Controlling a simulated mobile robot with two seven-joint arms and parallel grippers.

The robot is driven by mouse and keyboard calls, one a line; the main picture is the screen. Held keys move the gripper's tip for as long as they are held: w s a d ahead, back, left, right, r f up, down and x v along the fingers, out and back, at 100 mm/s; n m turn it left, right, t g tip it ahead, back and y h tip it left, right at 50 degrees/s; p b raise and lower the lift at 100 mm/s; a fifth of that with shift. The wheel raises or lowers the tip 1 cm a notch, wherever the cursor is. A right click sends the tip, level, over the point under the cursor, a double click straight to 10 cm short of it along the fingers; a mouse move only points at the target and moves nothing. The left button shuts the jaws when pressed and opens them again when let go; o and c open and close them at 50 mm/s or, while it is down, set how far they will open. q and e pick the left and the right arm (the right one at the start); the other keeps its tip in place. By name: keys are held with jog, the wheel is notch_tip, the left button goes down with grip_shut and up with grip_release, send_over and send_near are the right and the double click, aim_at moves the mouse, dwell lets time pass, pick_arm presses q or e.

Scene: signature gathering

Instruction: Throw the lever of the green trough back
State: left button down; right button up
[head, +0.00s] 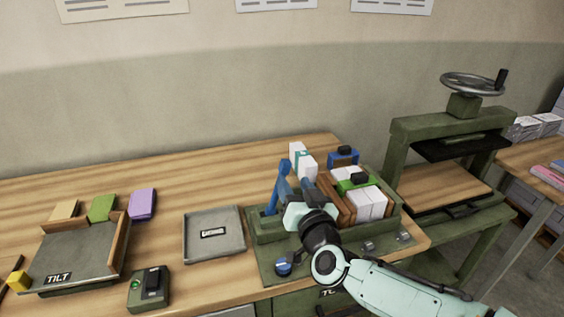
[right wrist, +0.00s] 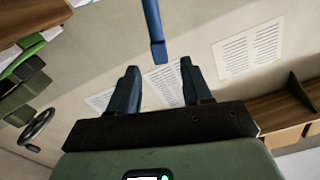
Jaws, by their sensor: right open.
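The green trough (head: 265,229) stands on the right part of the bench, holding white paper blocks, brown boards and coloured pieces. A blue lever (head: 271,197) rises at its left end, leaning slightly right. My right gripper (head: 296,182) is over the trough's left part, close beside the lever, with dark blue fingers apart. In the right wrist view, the blue lever (right wrist: 154,30) shows at top centre, its end near the gap between the open fingertips (right wrist: 159,68). I cannot tell whether they touch. My gripper and wrist hide part of the trough. My left gripper is out of view.
A blue knob (head: 283,267) sits at the trough's front left. A grey tray (head: 214,250) and a tilted tray marked TILT (head: 80,262) lie to the left, with a small green box (head: 149,288). A press with a handwheel (head: 473,84) stands right.

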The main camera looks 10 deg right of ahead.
aim_at(282, 163)
jog(key=w, duration=0.9)
jog(key=shift+w+a+f, duration=0.15)
jog(key=shift+w+a, duration=0.05)
jog(key=shift+w, duration=0.2)
jog(key=shift+p, duration=0.3)
grip_shut()
